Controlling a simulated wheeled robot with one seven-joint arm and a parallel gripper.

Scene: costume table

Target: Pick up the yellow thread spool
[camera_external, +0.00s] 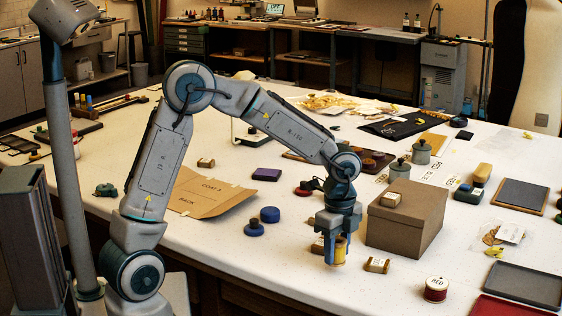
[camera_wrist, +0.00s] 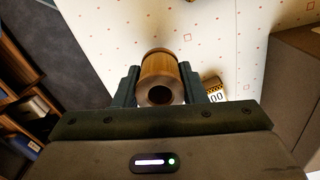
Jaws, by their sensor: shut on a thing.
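The yellow thread spool (camera_external: 339,251) is upright between the fingers of my gripper (camera_external: 331,250), near the front edge of the white table. My gripper points straight down and is shut on the spool. In the wrist view the spool (camera_wrist: 160,75) shows its round end with a dark centre hole, with one finger of my gripper (camera_wrist: 160,88) on each side. The fingers hide part of the spool in the external view. I cannot tell whether its base touches the table.
A brown box (camera_external: 405,225) with a small block on top stands just right of my gripper. A small labelled block (camera_external: 376,265) lies close by on the right, and a red spool (camera_external: 436,289) farther right. Blue round pieces (camera_external: 269,215) lie to the left.

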